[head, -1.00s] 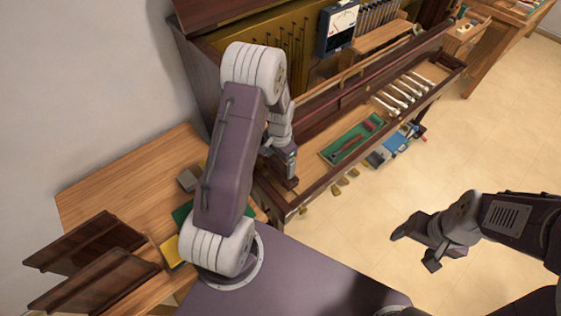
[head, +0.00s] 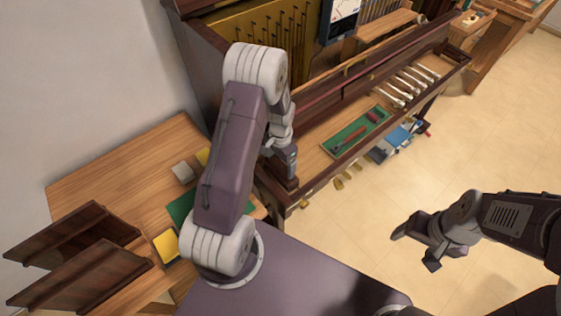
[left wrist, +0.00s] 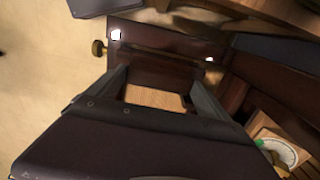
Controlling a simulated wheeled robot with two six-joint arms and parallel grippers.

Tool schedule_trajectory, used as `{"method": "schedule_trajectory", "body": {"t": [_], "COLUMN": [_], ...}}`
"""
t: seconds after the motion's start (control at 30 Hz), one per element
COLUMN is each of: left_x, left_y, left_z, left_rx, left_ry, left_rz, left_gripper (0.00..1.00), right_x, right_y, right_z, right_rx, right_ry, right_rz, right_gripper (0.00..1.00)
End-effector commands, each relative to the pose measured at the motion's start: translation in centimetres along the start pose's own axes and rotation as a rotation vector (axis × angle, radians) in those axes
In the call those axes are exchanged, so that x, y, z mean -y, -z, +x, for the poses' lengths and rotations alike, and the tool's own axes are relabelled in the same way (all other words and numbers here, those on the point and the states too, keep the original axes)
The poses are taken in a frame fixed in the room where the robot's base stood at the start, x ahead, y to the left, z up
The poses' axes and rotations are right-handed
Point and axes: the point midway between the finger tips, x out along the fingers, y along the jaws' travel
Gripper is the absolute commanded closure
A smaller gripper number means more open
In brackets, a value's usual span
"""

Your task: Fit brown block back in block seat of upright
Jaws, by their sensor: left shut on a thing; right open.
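The upright piano (head: 300,203) stands ahead with its front rail running to the upper right. My left gripper (head: 291,183) is over the left front end of its keybed, at the cheek area. It is shut on the brown block (left wrist: 165,73), which shows dark brown between the two fingers in the left wrist view, with a light wood patch below it. The block is mostly hidden in the head view. The block seat is hidden under the gripper, and I cannot tell whether the block touches it. My right gripper (head: 415,250) is open and empty over the floor.
A green tray (head: 330,150) with tools and several white keys (head: 415,82) lie on the keybed. A meter (head: 341,18) stands behind.

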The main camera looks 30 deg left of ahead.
Motion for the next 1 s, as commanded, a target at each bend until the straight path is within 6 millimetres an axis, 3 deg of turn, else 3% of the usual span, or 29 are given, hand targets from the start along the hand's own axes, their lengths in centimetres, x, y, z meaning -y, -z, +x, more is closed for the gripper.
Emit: {"method": "schedule_trajectory", "body": {"t": [0.7, 1.0], "left_x": [0.0, 0.0], "left_y": [0.0, 0.1], "left_z": [4.5, 4.8], "left_rx": [0.0, -0.001], "left_ry": [0.0, 0.001], "left_rz": [0.0, 0.0], "left_gripper": [0.82, 0.82], "right_x": [-0.1, -0.1], "right_y": [-0.3, -0.3], "right_z": [3.2, 3.4], "right_rx": [0.0, 0.0], "right_ry": [0.0, 0.0], "right_rz": [0.0, 0.0], "right_gripper": [0.28, 0.28]}}
